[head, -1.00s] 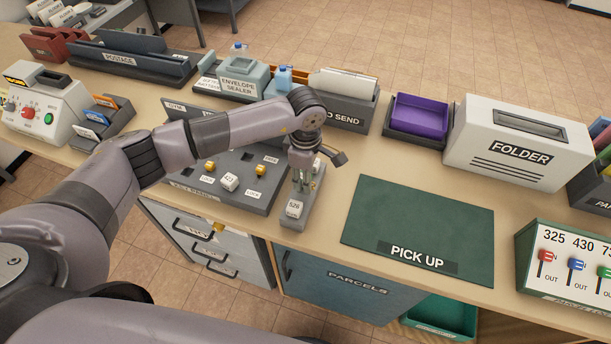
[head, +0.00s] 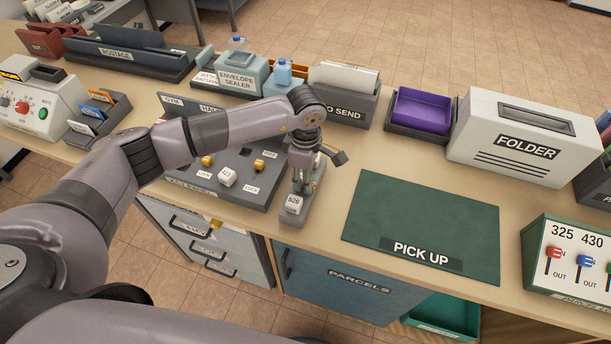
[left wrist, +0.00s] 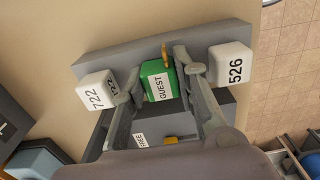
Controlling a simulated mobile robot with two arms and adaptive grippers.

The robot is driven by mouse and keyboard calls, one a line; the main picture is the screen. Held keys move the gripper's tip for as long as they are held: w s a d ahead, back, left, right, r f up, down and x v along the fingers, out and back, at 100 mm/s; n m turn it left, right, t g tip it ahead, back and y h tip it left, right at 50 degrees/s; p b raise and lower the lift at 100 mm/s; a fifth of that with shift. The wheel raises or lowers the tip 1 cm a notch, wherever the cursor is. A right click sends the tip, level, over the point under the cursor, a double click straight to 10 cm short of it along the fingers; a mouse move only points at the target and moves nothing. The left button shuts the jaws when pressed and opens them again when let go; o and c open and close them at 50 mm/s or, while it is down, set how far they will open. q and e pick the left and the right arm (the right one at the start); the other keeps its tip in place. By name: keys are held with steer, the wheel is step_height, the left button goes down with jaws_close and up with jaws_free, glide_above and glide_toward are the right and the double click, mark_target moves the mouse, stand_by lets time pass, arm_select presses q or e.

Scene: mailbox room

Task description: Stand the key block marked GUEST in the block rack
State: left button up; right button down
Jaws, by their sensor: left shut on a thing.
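The green key block marked GUEST (left wrist: 157,82) is between the fingers of my left gripper (left wrist: 158,76), which is shut on it. In the left wrist view it is over the grey block rack (left wrist: 215,40), between the white block 722 (left wrist: 97,91) and the white block 526 (left wrist: 231,64). Whether it touches the rack's bottom cannot be told. In the head view my left gripper (head: 303,178) points down over the rack (head: 311,208), behind block 526 (head: 293,204); the GUEST block is hidden there. My right gripper is not in view.
The grey key panel (head: 225,198) with knobs and a white block lies left of the rack. The green PICK UP mat (head: 425,215) lies to the right, bare. The TO SEND box (head: 345,112) stands behind. The counter's front edge is close to the rack.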

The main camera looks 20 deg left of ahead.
arm_select(q)
steer(key=o, duration=1.1)
steer(key=shift+r+p, duration=1.65)
steer(key=shift+r, duration=1.9)
